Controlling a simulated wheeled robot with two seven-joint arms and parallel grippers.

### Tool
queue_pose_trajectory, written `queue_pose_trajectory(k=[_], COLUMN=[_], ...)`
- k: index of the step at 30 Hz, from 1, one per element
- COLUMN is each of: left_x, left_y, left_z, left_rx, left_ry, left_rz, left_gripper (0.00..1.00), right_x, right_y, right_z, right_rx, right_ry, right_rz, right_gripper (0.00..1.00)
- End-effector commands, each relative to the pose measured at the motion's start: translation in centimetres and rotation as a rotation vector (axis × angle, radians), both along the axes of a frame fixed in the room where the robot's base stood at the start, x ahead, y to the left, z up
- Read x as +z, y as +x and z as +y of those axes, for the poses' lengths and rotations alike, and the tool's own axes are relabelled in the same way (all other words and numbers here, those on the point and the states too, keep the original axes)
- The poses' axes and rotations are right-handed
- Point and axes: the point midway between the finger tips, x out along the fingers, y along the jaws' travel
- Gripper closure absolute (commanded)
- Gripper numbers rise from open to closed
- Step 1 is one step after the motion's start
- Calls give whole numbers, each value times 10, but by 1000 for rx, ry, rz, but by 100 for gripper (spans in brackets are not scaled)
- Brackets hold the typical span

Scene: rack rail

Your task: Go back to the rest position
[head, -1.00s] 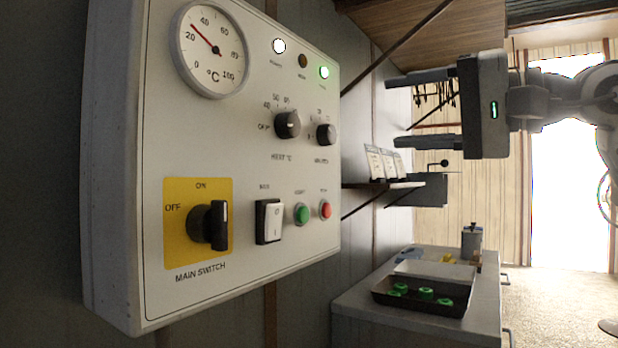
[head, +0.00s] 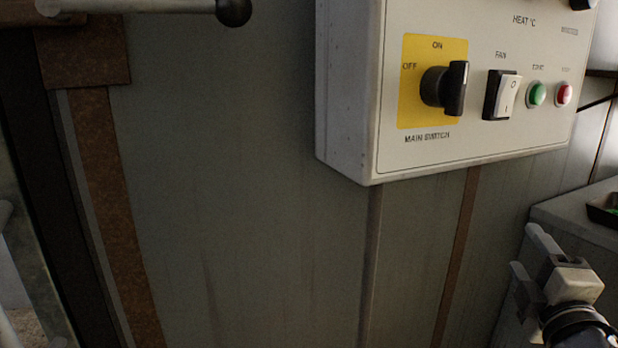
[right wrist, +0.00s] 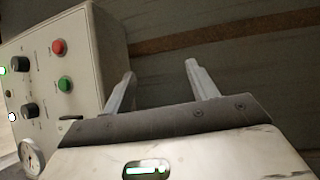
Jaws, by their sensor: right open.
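My right gripper (head: 524,248) is at the lower right of the head view, below the control panel (head: 350,100) and apart from it. Its two fingers are spread with nothing between them. In the right wrist view, the same open fingers (right wrist: 162,88) reach toward the grey wall, and the panel (right wrist: 100,40) stands to their left. The panel's main switch (head: 445,88) has its black bar upright under the ON label. My left gripper is not in view.
A fan rocker switch (head: 502,95), green button (head: 537,94) and red button (head: 563,94) are on the panel. A metal bar with a black ball end (head: 234,10) crosses the top left. A grey cabinet (head: 580,220) with a dark tray (head: 605,210) stands at right. The wall below the panel is clear.

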Motion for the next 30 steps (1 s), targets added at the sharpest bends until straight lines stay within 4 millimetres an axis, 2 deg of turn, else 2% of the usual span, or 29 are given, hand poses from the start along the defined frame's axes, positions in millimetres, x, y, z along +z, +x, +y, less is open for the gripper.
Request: queue_pose_trajectory(k=[1,3,6,9,12,18,25,26,30], left_x=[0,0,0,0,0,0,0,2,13], left_y=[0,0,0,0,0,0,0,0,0], left_z=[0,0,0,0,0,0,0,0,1], left_rx=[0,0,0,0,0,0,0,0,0], left_ry=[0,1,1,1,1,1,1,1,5], left_rz=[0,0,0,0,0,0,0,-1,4], left_gripper=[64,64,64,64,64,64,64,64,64], right_x=[-39,-90,-152,-195,-223,-256,-275,-275,-271], right_y=[-10,-29,-63,-98,-129,-179,-234,-237,-217], right_z=[4,12,30,49,67,98,132,135,143], right_rx=[-26,-76,-166,-256,-335,-470,-620,-629,-522], right_ry=[162,377,649,847,991,1188,1357,1373,1400], right_rz=[100,236,419,567,681,857,1033,1044,985], right_gripper=[42,42,42,42,42,42,42,42,42])
